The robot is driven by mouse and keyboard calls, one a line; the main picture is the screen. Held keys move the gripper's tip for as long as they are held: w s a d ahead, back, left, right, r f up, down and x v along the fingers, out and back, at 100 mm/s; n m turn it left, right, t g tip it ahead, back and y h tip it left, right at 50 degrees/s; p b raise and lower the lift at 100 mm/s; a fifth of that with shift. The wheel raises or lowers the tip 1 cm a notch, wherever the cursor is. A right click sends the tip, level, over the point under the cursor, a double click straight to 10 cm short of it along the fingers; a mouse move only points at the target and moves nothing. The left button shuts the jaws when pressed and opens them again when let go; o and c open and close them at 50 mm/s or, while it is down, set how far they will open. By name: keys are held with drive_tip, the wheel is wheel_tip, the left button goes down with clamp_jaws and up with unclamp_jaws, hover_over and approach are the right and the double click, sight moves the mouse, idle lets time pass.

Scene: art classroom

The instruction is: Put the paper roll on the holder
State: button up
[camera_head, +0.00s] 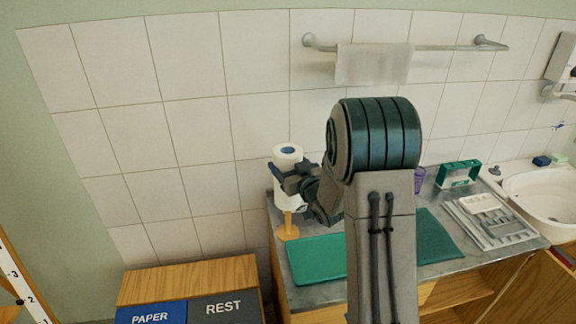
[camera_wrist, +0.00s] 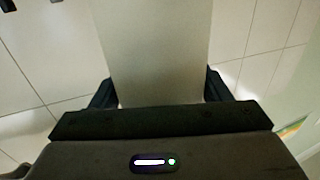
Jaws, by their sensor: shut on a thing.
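The paper roll (camera_head: 287,160) is white with a blue core end on top. It stands upright above the wooden holder (camera_head: 288,233) at the back left corner of the counter. A short stretch of the holder's post shows below the roll, above its base. The post's upper part is hidden, so I cannot tell whether it is inside the core. My gripper (camera_head: 292,179) is shut on the roll from the right side. In the wrist view the roll (camera_wrist: 152,50) fills the middle between my two dark fingers.
A green mat (camera_head: 317,259) lies on the grey counter. A tray of utensils (camera_head: 490,222), a purple cup (camera_head: 419,179) and a sink (camera_head: 540,192) are to the right. A towel (camera_head: 373,65) hangs on a wall rail. Bins labelled PAPER and REST (camera_head: 224,308) stand at lower left.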

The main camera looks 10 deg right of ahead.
drive_tip(key=shift+f+b, duration=0.2)
drive_tip(key=shift+b, duration=0.45)
drive_tip(key=shift+f, duration=0.1)
idle(0.3)
drive_tip(key=shift+f+b, duration=3.45)
drive_tip(key=shift+b, duration=0.65)
drive_tip(key=shift+f+b, duration=2.9)
drive_tip(key=shift+b, duration=0.2)
drive_tip(key=o, duration=1.2)
